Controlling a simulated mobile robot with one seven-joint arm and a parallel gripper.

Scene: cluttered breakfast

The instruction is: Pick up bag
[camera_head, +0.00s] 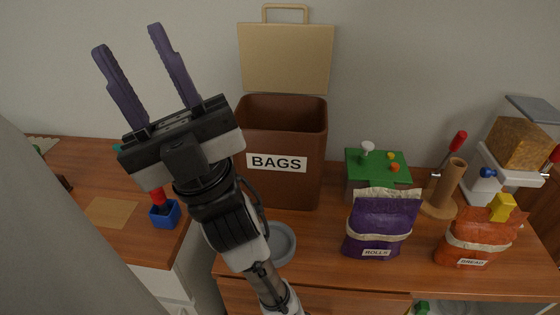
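My gripper (137,68) is raised at the upper left, its two purple fingers spread apart with nothing between them. It is left of the brown bin. A purple bag (380,228) labelled ROLLS stands on the wooden counter right of the middle, with a pale top edge. An orange bag (474,240) labelled BREAD stands farther right, with a yellow clip (502,206) at its top. A brown bin (284,187) labelled BAGS stands behind my arm with its beige lid (286,60) open; its floor is hidden.
A green-topped box (375,163) with knobs stands behind the purple bag. A wooden post on a base (446,189) and a white device with a bread-like block (520,145) stand at the right. A grey dish (281,243) is partly behind my arm. A blue holder (166,215) sits left.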

